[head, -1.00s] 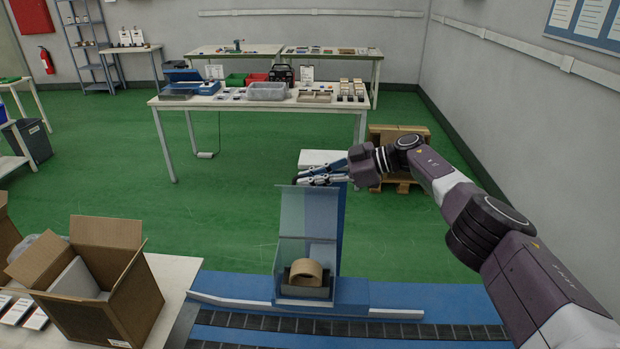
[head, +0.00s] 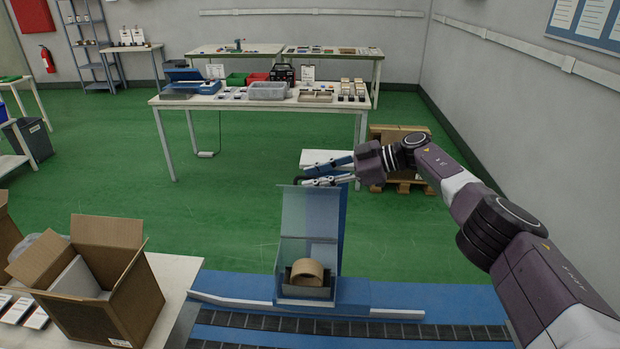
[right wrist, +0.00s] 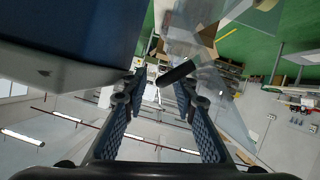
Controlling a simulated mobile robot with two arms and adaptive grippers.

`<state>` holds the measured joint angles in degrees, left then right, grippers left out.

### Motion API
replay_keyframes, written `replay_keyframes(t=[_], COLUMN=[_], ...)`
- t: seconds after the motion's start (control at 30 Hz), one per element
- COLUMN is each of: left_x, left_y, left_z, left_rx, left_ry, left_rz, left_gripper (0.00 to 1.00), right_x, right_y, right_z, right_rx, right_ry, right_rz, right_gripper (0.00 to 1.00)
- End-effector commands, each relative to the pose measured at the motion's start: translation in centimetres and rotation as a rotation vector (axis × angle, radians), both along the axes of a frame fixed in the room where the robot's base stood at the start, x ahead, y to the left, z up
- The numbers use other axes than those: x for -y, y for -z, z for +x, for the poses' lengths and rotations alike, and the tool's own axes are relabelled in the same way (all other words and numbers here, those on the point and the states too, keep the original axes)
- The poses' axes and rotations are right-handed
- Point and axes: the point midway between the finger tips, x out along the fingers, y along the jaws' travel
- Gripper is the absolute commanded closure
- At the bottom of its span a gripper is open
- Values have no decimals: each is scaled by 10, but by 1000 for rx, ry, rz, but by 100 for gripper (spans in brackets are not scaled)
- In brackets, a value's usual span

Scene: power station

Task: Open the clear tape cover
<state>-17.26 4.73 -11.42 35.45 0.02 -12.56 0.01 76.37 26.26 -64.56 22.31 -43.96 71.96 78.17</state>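The clear tape cover (head: 308,222) stands raised, nearly upright, above a brown tape roll (head: 307,271) in its holder (head: 304,291). A dark bar-shaped handle (head: 299,180) is at the cover's top edge. My right gripper (head: 308,173) is at that top edge, with its two fingers spread. In the right wrist view, the dark handle (right wrist: 177,72) shows around the gap between the fingertips of the right gripper (right wrist: 158,86); I cannot tell whether they touch it. The clear panel (right wrist: 215,88) extends to the right there. My left gripper is not in view.
A blue post (head: 344,235) stands right behind the cover. The blue conveyor (head: 430,298) lies in front. An open cardboard box (head: 103,275) is on a table at the left. A white worktable (head: 230,101) stands beyond the open green floor.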

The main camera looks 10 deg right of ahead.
Motion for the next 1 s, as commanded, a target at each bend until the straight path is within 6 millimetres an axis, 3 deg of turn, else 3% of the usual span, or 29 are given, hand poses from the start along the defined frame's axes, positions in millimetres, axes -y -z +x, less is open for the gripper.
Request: replay_keyframes(t=[0.3,0.5,1.0], left_x=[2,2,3], left_y=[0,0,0], left_z=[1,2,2], left_rx=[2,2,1], left_ry=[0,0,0], left_rz=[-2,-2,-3], left_gripper=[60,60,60], right_x=[57,81,89], right_y=[-25,-35,-39], right_z=[-24,-35,-39], right_rx=[1,0,0], right_ry=[2,1,-1], right_rz=[-1,-1,0], right_gripper=[74,74,74])
